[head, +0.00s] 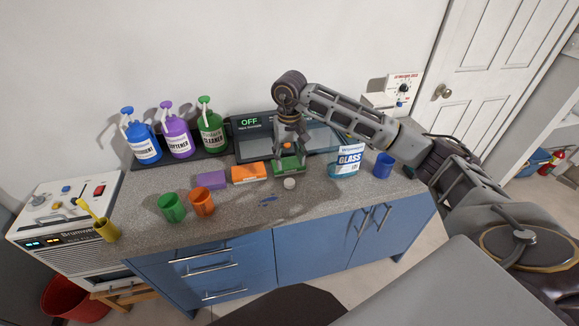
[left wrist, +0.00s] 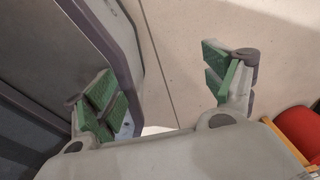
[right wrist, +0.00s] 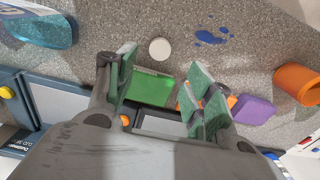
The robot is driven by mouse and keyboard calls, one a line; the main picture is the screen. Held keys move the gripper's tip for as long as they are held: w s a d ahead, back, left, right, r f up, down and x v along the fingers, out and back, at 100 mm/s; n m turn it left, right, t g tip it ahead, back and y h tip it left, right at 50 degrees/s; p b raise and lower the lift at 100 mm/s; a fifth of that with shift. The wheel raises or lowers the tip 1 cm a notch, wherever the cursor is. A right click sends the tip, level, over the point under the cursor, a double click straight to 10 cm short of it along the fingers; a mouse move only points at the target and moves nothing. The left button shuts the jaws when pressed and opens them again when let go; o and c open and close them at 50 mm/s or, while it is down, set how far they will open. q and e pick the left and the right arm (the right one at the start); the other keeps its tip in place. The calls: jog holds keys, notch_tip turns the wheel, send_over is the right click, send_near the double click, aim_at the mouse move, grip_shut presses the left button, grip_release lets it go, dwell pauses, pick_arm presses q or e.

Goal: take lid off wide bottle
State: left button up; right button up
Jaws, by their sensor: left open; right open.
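The wide bottle (head: 345,161), blue and clear with a GLASS label, stands on the counter at the right. My right forearm hides its top in the head view, and only part of the bottle (right wrist: 45,30) shows in the right wrist view. A small white round cap (head: 290,183) lies on the counter left of the bottle; it also shows in the right wrist view (right wrist: 159,49). My right gripper (head: 290,146) is open and empty, pointing down over the green sponge (right wrist: 150,88). My left gripper (left wrist: 165,90) is open and empty over the floor, outside the head view.
Purple (head: 211,180) and orange (head: 250,173) sponges lie left of the green one. Green (head: 172,208), orange (head: 202,203) and blue (head: 383,165) cups stand on the counter. Pump bottles (head: 176,138) stand behind. Blue spilled liquid (head: 269,200) lies near the front edge.

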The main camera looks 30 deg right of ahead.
pick_arm(q)
jog(key=s+d+r+p, duration=0.1)
jog(key=d+r+p, duration=0.4)
jog(key=r+p, duration=0.5)
jog(key=shift+d+h, duration=0.2)
jog(key=shift+h, duration=0.1)
pick_arm(e)
notch_tip(320, 180, up, 12)
jog(key=shift+r, duration=0.2)
dwell(0.7)
pick_arm(q)
jog(key=shift+s, duration=0.15)
pick_arm(e)
jog(key=shift+f, duration=0.15)
